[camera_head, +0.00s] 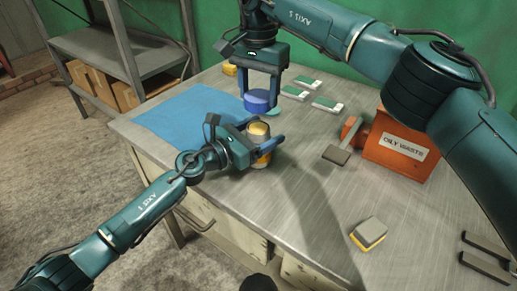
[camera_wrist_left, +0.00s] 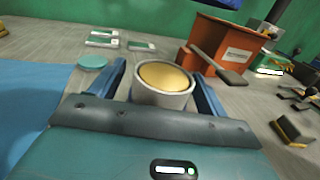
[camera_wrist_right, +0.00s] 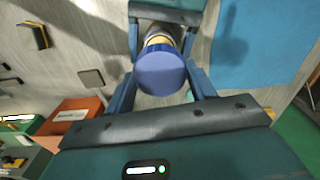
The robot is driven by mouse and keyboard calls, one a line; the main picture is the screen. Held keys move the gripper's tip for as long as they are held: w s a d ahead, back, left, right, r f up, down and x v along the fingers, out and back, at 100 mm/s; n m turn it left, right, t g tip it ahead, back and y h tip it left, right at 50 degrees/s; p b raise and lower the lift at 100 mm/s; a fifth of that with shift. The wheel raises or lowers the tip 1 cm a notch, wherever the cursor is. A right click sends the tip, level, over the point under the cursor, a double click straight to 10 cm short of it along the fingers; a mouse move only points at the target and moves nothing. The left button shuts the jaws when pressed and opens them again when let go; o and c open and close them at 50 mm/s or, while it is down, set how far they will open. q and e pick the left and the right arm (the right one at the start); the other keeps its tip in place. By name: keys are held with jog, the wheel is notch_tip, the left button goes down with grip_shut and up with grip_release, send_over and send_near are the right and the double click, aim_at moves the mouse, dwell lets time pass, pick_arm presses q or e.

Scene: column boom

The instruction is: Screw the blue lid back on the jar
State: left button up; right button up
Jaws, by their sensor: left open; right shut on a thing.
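The jar (camera_head: 259,132) stands upright on the metal table, open at the top with a yellowish content (camera_wrist_left: 164,76). My left gripper (camera_head: 266,141) is open with its fingers on either side of the jar. The left wrist view shows the jar between these fingers. The blue lid (camera_head: 257,101) is held in my right gripper (camera_head: 258,94), which points down and is shut on it. The lid is above the table, apart from the jar and a little behind it in the head view. In the right wrist view the lid (camera_wrist_right: 160,74) hides part of the jar.
A blue mat (camera_head: 190,115) lies left of the jar. A teal disc (camera_wrist_left: 92,61) and several green-white cards (camera_head: 327,104) lie behind. An orange waste box (camera_head: 400,146) and a flat grey paddle (camera_head: 336,155) are right. A yellow-grey sponge (camera_head: 369,232) lies nearer; the table around it is clear.

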pick_arm(q)
jog(key=shift+w+d, duration=0.3)
jog(key=shift+d, duration=0.1)
jog(key=c, duration=1.5)
jog(key=shift+o, duration=0.2)
pick_arm(e)
send_over(259, 127)
jog(key=shift+f, duration=2.5)
jog(key=shift+f, duration=0.9)
jog(key=shift+f, duration=0.1)
jog(key=shift+f, duration=0.15)
